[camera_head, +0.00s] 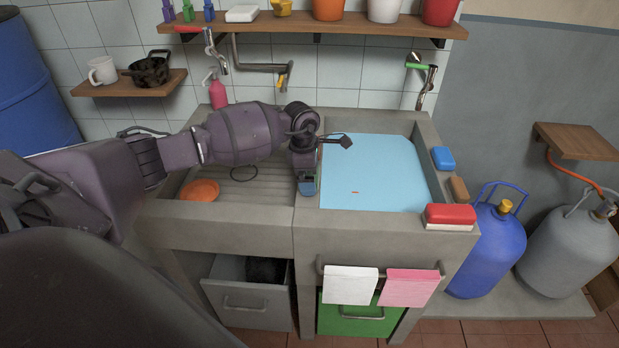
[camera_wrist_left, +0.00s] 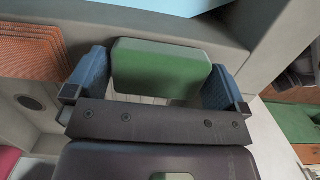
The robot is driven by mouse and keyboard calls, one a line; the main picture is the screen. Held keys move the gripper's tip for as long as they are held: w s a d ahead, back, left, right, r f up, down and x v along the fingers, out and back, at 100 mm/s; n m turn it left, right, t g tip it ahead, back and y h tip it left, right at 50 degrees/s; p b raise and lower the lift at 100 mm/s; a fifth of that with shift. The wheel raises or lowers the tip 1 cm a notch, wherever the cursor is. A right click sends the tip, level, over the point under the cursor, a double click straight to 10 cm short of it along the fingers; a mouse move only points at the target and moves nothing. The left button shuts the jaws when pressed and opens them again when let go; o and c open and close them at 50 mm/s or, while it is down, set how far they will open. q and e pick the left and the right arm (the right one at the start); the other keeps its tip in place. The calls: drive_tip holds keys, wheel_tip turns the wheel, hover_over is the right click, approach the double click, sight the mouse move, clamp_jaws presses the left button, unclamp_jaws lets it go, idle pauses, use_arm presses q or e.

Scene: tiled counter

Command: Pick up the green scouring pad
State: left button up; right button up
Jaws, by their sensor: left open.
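The green scouring pad (camera_wrist_left: 160,68) shows in the left wrist view as a rounded green block. It lies between the two blue fingertips of my left gripper (camera_wrist_left: 155,86). The jaws are open, with a visible gap at the pad's left side; contact at its right side is hard to tell. In the head view my left gripper (camera_head: 307,186) points down at the divider between the two basins, and the pad is hidden there behind my gripper and wrist. My right gripper is not in view.
The right basin (camera_head: 428,190) holds blue water. An orange disc (camera_head: 199,190) lies in the left basin. A blue sponge (camera_head: 442,158) and a red-and-white block (camera_head: 450,214) sit on the right rim. A pink bottle (camera_head: 218,95) stands behind. Taps (camera_head: 430,85) overhang the sink.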

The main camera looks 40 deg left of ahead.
use_arm(q)
drive_tip(key=shift+c, duration=0.2)
drive_tip(key=c, duration=0.6)
wheel_tip(320, 180, up, 20)
drive_tip(key=shift+r+p, duration=0.1)
drive_tip(key=shift+p, duration=0.45)
